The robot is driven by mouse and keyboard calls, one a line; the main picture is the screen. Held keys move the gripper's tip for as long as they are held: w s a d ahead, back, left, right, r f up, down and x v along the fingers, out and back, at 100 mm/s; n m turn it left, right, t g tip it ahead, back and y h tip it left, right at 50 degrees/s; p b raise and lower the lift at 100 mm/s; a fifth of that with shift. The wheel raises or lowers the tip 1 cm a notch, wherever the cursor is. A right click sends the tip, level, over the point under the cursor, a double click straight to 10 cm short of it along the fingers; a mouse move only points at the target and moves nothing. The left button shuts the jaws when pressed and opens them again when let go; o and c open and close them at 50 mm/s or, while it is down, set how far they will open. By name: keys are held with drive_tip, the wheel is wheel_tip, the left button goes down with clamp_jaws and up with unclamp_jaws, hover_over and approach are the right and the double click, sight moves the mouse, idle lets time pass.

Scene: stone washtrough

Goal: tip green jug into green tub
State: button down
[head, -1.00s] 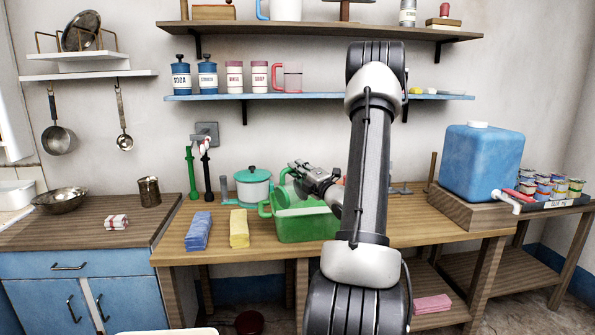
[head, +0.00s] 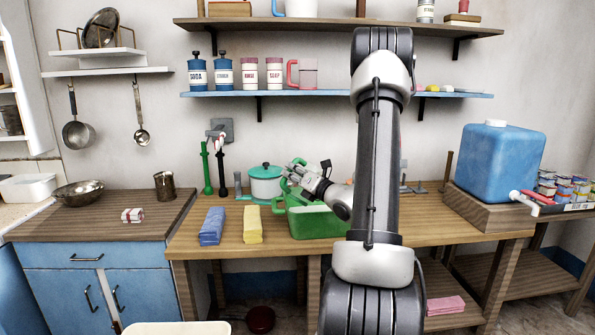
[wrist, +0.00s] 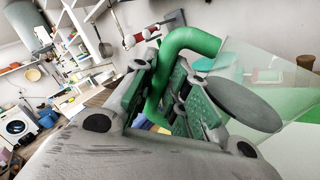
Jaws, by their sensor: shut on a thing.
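The green tub (head: 318,224) stands on the wooden worktop, with a green loop handle at its left end. My gripper (head: 297,173) is above the tub's back left part, in front of the teal-lidded pot. It is shut on the handle of the green jug (head: 284,187), which is mostly hidden behind my gripper in the head view. In the wrist view the jug's thick green handle (wrist: 190,42) passes between the finger pads of my gripper (wrist: 165,90). The jug's clear body (wrist: 285,85) spreads to the right. I cannot tell its contents or exact tilt.
A yellow block (head: 252,224) and a blue block (head: 212,226) lie left of the tub. The pot (head: 265,186) and two upright taps or pumps (head: 222,172) stand behind. A blue water container (head: 500,160) stands at the right. The shelf (head: 340,94) hangs above.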

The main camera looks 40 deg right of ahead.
sight(289, 190)
drive_tip(key=shift+a+f+n+g+y, duration=0.1)
drive_tip(key=shift+a+f+n+g, duration=0.15)
drive_tip(key=shift+f+n, duration=0.9)
drive_tip(key=shift+a+f+n+g+y, duration=0.15)
drive_tip(key=shift+f+n+g, duration=0.15)
drive_tip(key=shift+f+n, duration=0.85)
drive_tip(key=shift+a+f+n+g+y, duration=0.1)
drive_tip(key=shift+a+f+n+g, duration=0.15)
drive_tip(key=shift+f+n, duration=0.9)
drive_tip(key=shift+r+n, duration=0.45)
